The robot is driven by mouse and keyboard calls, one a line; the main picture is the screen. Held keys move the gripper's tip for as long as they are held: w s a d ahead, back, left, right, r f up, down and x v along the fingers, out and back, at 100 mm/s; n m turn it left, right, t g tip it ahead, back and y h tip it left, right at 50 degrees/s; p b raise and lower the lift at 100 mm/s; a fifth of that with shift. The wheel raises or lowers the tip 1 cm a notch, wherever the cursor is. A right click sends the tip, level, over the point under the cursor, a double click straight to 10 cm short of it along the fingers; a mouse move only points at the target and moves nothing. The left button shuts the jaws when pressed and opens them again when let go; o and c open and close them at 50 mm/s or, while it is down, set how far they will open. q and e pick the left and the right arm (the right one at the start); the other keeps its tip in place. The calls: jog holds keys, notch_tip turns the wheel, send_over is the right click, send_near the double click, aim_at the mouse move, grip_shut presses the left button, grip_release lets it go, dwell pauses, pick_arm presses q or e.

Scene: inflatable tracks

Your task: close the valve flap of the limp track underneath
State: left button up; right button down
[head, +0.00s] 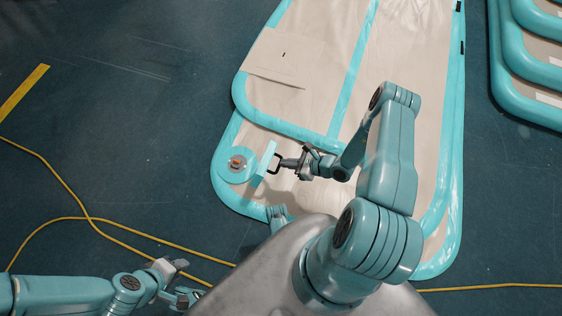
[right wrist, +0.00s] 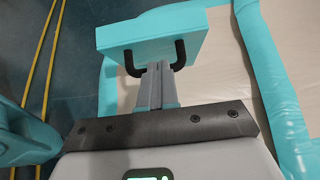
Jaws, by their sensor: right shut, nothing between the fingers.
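The limp track (head: 227,188) lies flat underneath another beige and teal track. Near its left corner is a round teal valve (head: 237,162) with an orange-brown centre. The teal valve flap (head: 263,163) stands tilted up beside the valve, on its right. It also shows in the right wrist view (right wrist: 160,37). A black loop handle (right wrist: 180,56) sits on the flap's near face. My right gripper (head: 284,163) is shut and empty at the handle; its fingers hide the handle's middle. Whether they touch it is unclear. My left gripper (head: 178,266) is away at the lower left, its jaws unclear.
The upper track (head: 275,65) covers much of the limp one, its rounded end just behind the valve. Yellow cables (head: 120,225) cross the dark floor at left. A stack of tracks (head: 530,60) stands at the upper right. The floor left of the valve is open.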

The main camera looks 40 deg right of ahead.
jog(key=shift+w+a+r, duration=0.2)
jog(key=shift+w+a, duration=0.1)
jog(key=shift+w, duration=0.25)
jog(key=shift+w+a+r, duration=0.2)
jog(key=shift+w+a, duration=0.1)
jog(key=shift+w, duration=0.25)
jog(key=shift+w+a+r+p, duration=0.15)
jog(key=shift+w+r+p, duration=0.1)
jog(key=shift+w+p, duration=0.2)
